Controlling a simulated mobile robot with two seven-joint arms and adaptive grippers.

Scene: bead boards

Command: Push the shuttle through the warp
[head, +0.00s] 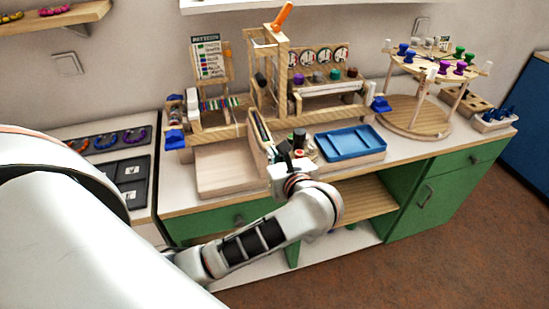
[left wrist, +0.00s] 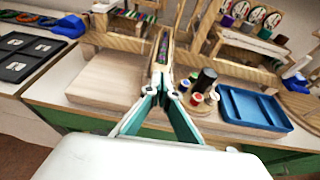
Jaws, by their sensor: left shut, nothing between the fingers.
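The wooden loom (head: 277,75) stands at the back of the bench, with an orange-tipped lever on top. Coloured warp threads (head: 220,104) show at its left side. A long wooden piece with a dark, coloured middle, seemingly the shuttle (head: 260,129), points toward the loom; it also shows in the left wrist view (left wrist: 164,42). My left gripper (head: 271,152) is shut and empty, its fingertips (left wrist: 162,78) at the near end of this piece. I cannot tell whether they touch it. My right gripper is not in view.
A pale wooden board (head: 225,170) lies left of the gripper. A blue tray (head: 348,143) and several small spools (left wrist: 198,100) are on its right. A round peg stand (head: 415,115) is farther right. Black trays (head: 124,183) lie at the left.

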